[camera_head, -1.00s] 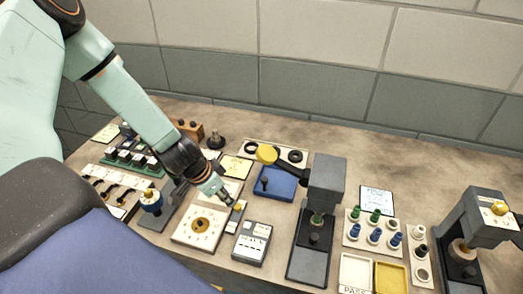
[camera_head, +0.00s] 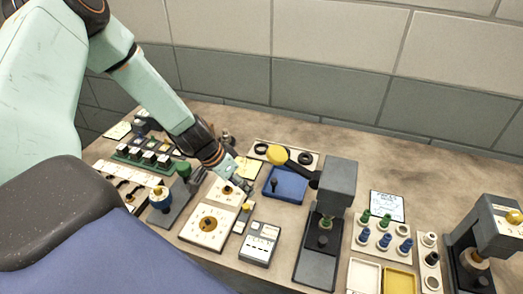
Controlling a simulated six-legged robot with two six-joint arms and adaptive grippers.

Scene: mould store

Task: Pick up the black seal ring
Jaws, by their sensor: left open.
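Black rings lie on a pale board (camera_head: 289,151) at the back of the bench. One black ring (camera_head: 261,149) is at the board's left end and another black ring (camera_head: 305,158) is at its right end. The yellow knob of a press partly covers the board between them. I cannot tell which ring is the seal ring. My left gripper (camera_head: 240,184) is open, pointing down and right, in front and to the left of the rings and apart from both. Its fingertips are small and hard to make out. My right gripper is not in view.
A blue tray (camera_head: 286,188) is right of my left gripper. A grey press (camera_head: 338,190) with a yellow-knobbed lever (camera_head: 277,154) stands near the rings. A square plate with a brass centre (camera_head: 209,224) and a grey meter (camera_head: 260,243) lie in front. Bare bench shows behind.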

